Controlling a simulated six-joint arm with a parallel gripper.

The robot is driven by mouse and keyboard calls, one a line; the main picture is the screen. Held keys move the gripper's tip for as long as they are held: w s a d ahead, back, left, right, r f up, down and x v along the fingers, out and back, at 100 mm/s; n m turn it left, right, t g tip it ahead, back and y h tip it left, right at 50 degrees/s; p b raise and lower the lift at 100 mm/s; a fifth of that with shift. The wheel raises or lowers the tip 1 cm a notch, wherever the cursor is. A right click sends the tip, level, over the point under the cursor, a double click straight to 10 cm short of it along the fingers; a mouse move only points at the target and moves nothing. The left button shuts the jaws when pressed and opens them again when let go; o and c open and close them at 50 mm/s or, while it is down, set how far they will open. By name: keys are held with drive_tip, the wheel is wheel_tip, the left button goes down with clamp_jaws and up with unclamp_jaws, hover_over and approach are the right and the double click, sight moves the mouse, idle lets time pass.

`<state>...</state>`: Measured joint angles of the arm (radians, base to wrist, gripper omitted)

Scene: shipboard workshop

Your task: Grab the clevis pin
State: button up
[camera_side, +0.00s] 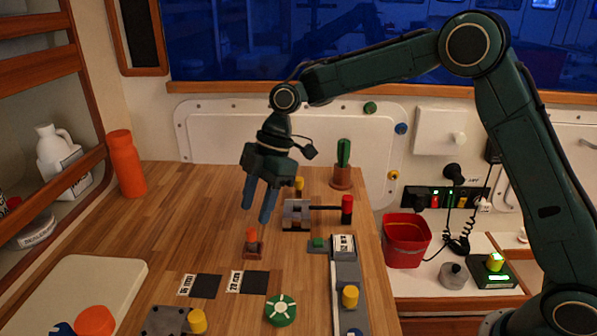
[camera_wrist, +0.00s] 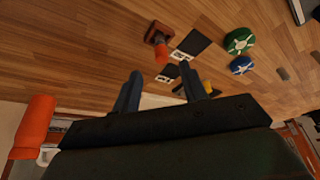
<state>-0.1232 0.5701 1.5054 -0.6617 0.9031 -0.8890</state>
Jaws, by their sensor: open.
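My gripper (camera_side: 256,213) is open and empty, with its two blue fingers pointing down above the wooden bench. In the wrist view its fingertips (camera_wrist: 162,72) are spread apart. Below them is a small orange-red upright piece (camera_side: 251,236) on a brown base, apart from the fingers. The piece also shows in the wrist view (camera_wrist: 162,54), just beyond the gap between the fingertips. It may be the clevis pin, but I cannot tell for sure; no other piece is clearly one.
A grey clamp (camera_side: 297,214) with a red-knobbed handle (camera_side: 347,209) stands to the right. Two dark labelled pads (camera_side: 205,286) and a green round knob (camera_side: 281,311) lie nearer. An orange bottle (camera_side: 126,163) is at the back left. Bare wood surrounds the brown base.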

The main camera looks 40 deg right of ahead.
sight(252, 229)
drive_tip(key=shift+x, duration=2.35)
drive_tip(key=shift+s, duration=0.15)
drive_tip(key=shift+c, duration=0.4)
clamp_jaws()
